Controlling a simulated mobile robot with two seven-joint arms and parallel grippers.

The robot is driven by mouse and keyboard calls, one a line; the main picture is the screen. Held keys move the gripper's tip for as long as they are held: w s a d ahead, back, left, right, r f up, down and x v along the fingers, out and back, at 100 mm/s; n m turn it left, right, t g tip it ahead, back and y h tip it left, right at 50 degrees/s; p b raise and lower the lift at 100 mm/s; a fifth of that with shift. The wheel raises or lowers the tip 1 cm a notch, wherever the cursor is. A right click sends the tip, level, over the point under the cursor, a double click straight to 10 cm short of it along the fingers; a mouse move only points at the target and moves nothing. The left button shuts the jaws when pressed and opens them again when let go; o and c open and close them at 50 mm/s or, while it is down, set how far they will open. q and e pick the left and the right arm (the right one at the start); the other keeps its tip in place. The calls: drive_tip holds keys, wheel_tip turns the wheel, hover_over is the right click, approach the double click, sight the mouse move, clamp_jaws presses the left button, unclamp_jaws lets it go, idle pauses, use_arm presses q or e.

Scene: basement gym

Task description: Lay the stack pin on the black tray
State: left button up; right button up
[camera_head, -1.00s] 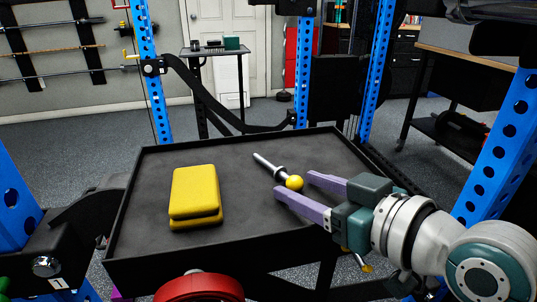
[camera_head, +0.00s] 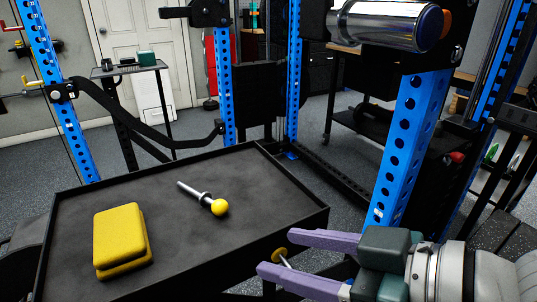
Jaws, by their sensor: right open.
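The stack pin (camera_head: 203,196), a silver shaft with a collar and a yellow ball end, lies on the black tray (camera_head: 255,172). It lies on bare tray surface, apart from the yellow block. My right gripper (camera_head: 270,254) is open, its two purple fingers apart, outside the tray's near right rim and clear of the stack pin. My left gripper is not in view.
A yellow block (camera_head: 120,240) sits on the tray's left part. A blue rack upright (camera_head: 405,140) stands right of the tray, behind my right gripper. A black strap (camera_head: 130,123) hangs behind the tray. A small side table (camera_head: 130,68) stands farther back.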

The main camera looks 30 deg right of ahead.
drive_tip(key=s+d+f+m+g+h, duration=0.1)
drive_tip(key=s+g+h, duration=0.1)
drive_tip(key=s+g, duration=0.2)
drive_tip(key=s+d+f+m+g+h, duration=0.1)
drive_tip(key=s+d+m+g+h, duration=0.1)
drive_tip(key=s, duration=0.7)
drive_tip(key=shift+f+g+h, duration=0.25)
drive_tip(key=shift+g+h, duration=0.55)
drive_tip(key=shift+g, duration=0.3)
